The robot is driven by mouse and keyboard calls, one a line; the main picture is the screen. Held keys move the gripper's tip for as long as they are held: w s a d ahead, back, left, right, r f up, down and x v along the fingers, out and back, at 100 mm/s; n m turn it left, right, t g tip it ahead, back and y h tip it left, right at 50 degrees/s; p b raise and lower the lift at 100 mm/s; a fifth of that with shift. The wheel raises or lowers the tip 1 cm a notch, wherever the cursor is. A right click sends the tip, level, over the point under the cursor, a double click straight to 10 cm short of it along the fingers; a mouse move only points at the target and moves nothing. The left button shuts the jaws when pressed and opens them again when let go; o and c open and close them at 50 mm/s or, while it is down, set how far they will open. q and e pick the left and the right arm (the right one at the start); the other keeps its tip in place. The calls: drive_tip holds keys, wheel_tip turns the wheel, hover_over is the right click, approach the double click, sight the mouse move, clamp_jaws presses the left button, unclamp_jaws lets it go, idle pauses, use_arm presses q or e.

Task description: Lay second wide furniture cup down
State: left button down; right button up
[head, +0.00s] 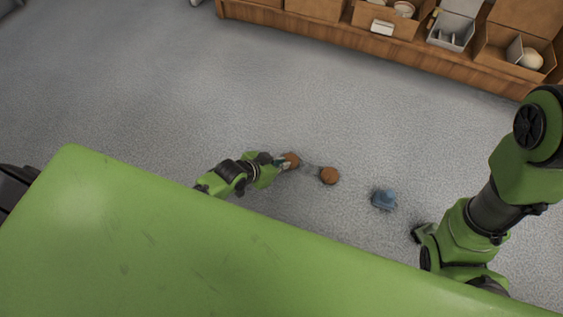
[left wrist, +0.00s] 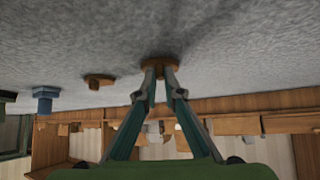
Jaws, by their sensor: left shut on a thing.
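A round brown furniture cup (head: 292,159) is at the fingertips of my left gripper (head: 281,162), low over the grey carpet. In the left wrist view, the left gripper (left wrist: 160,72) is shut on this cup (left wrist: 160,61), with its two fingers closed in against it. Whether the cup touches the carpet I cannot tell. A second brown cup (head: 329,175) sits on the carpet just to the right, apart from the held one. It also shows in the left wrist view (left wrist: 98,80).
A blue piece (head: 383,200) stands on the carpet right of the brown cups. A wooden shelf unit (head: 440,67) with several open boxes (head: 381,18) runs along the top right. The carpet (head: 130,90) between is bare. My own green body fills the lower part of the head view.

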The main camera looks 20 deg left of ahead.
use_arm(q)
drive_tip(key=c, duration=2.1)
unclamp_jaws()
drive_tip(key=v, duration=1.2)
